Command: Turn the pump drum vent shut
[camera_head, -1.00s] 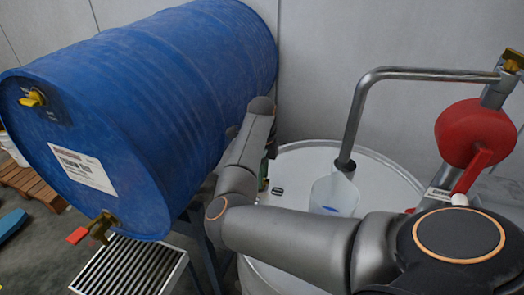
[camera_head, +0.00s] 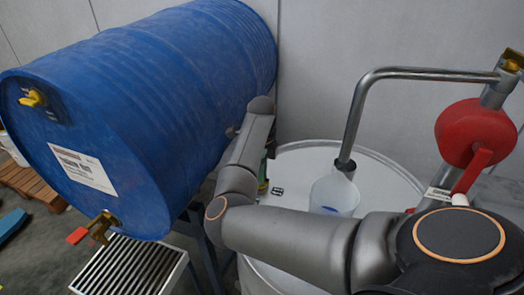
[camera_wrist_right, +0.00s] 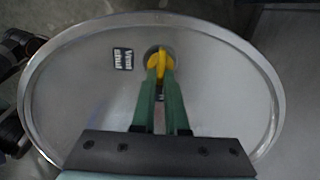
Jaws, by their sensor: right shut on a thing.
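The pump drum (camera_head: 390,181) is a pale drum with a round flat lid, right of centre in the head view. Its lid also fills much of the right wrist view (camera_wrist_right: 220,100). The yellow vent knob (camera_wrist_right: 160,58) stands near the lid's edge, in a dark round seat. A black label (camera_wrist_right: 123,59) beside it seems to read "Vent shut". My right gripper (camera_wrist_right: 161,75) has its green fingers closed on the knob from either side. In the head view the right gripper (camera_head: 263,175) is mostly hidden behind my arm. My left gripper is out of view.
A bent steel pump pipe (camera_head: 357,105) ends over a translucent jug (camera_head: 335,195) on the lid. A red pump body (camera_head: 474,133) stands right. A blue drum (camera_head: 150,90) with yellow plug and red-handled tap (camera_head: 95,230) lies left, above a grated tray (camera_head: 130,268).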

